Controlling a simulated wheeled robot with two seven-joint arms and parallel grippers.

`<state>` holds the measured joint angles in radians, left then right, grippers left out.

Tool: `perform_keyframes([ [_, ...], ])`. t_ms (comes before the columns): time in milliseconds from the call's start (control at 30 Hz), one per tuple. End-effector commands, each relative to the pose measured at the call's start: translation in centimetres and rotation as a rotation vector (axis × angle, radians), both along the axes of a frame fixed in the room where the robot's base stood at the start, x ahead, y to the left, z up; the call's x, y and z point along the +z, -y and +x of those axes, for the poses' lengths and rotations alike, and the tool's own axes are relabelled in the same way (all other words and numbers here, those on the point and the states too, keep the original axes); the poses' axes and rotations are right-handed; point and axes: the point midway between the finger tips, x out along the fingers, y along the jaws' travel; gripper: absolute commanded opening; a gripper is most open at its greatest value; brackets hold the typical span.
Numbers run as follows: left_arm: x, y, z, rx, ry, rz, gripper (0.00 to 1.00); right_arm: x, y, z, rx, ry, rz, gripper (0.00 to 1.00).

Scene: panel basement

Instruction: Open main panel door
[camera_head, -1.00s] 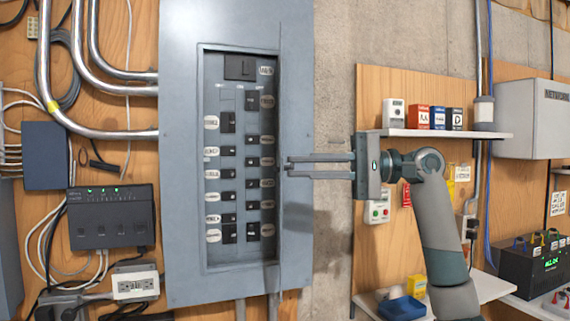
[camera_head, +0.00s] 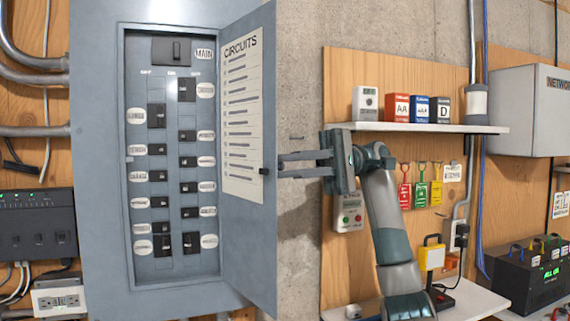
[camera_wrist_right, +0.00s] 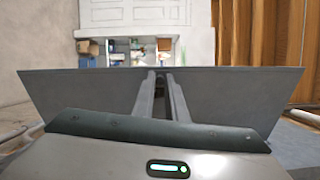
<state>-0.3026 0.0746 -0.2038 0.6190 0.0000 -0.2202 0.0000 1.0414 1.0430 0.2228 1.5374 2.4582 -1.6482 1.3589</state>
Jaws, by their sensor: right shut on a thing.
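The main panel door (camera_head: 255,215) is a grey-blue metal leaf, swung open to the right of the panel box (camera_head: 95,150), with a white circuits list (camera_head: 242,110) on its inner face. The breakers inside (camera_head: 172,160) are exposed. My right gripper (camera_head: 280,163) is at the door's free edge from the right, shut on the door at its small dark handle (camera_head: 264,171). In the right wrist view the door (camera_wrist_right: 80,95) spans the picture as a grey sheet, and my gripper's fingers (camera_wrist_right: 160,82) meet at it. My left gripper is not in view.
Below are hanging tags (camera_head: 421,190) and a lower shelf (camera_head: 470,298). A grey network box (camera_head: 540,110) is at far right. Bare concrete (camera_head: 300,240) lies beside the door.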

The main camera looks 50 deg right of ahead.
Motion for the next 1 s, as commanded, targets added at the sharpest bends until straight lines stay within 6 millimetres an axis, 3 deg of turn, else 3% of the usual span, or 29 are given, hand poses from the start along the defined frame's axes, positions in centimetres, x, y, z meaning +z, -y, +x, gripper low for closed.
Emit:
perform_keyframes([
  [133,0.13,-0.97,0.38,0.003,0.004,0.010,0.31,-0.09,-0.07,-0.15,0.021,-0.002,-0.002,0.00],
  [500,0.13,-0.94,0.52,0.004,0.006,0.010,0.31,-0.18,-0.13,-0.18,0.027,-0.003,-0.003,0.00],
  [533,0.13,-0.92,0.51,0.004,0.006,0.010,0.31,-0.18,-0.13,-0.18,0.027,-0.003,-0.003,0.14],
  [600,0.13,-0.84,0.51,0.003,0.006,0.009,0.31,-0.18,-0.13,-0.18,0.027,-0.003,-0.003,0.30],
  [1000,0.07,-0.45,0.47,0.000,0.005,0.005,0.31,-0.10,0.12,-0.21,0.024,-0.001,-0.001,0.30],
])
